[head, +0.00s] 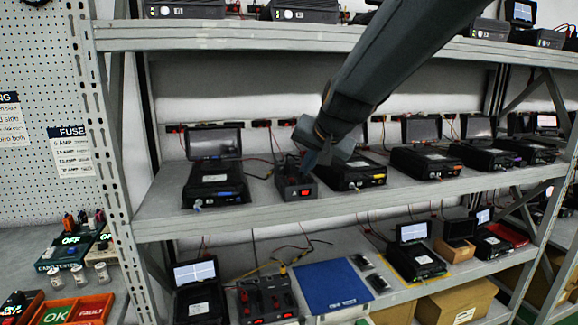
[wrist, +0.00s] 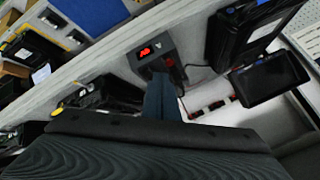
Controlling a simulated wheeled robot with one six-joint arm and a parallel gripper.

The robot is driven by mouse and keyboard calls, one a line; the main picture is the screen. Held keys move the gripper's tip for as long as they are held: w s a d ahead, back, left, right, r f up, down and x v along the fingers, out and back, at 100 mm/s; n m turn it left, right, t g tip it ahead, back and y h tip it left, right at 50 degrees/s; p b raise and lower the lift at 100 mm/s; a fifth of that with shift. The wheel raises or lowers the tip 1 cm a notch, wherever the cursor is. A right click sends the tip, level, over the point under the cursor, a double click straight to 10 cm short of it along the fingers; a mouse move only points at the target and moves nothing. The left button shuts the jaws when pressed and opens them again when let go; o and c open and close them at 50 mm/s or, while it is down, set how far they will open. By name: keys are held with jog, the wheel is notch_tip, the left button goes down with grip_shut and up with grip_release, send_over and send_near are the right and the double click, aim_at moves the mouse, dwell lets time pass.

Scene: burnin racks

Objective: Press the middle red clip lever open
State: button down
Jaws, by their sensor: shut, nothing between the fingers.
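A small dark box (head: 295,186) with a red lit display stands on the middle shelf, and it also shows in the wrist view (wrist: 143,62). A small red part (wrist: 169,62) shows on top of the box in the wrist view, close to my fingertips. I cannot make out separate levers there or tell which is the middle one. My gripper (head: 308,166) is shut and empty, pointing down at the top of this box. Its fingers (wrist: 158,84) cover part of the box top. I cannot tell whether the tips touch it.
A black unit with a raised screen (head: 213,183) stands left of the box, and another black unit (head: 352,174) stands close on its right. Red and black clips (wrist: 207,108) line a strip behind. The upper shelf (head: 220,36) runs above; cables lie around.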

aim_at(293, 180)
jog(key=w+a+r+t+p, duration=0.1)
jog(key=w+a+r, duration=0.2)
jog(key=r, duration=0.5)
jog(key=shift+w+a+m+t+y, duration=0.15)
jog(key=shift+a+m+t+y, duration=0.15)
jog(key=shift+a+m+y, duration=0.1)
jog(key=shift+d+f, duration=0.1)
jog(key=f+b, duration=0.2)
jog(key=f, duration=0.1)
jog(key=f+b, duration=0.2)
jog(key=b, duration=0.1)
jog(key=w+f+b, duration=0.1)
jog(key=f+b, duration=0.1)
jog(key=f, duration=0.1)
jog(key=shift+f, duration=0.3)
jog(key=shift+f, duration=0.1)
dwell(1.1)
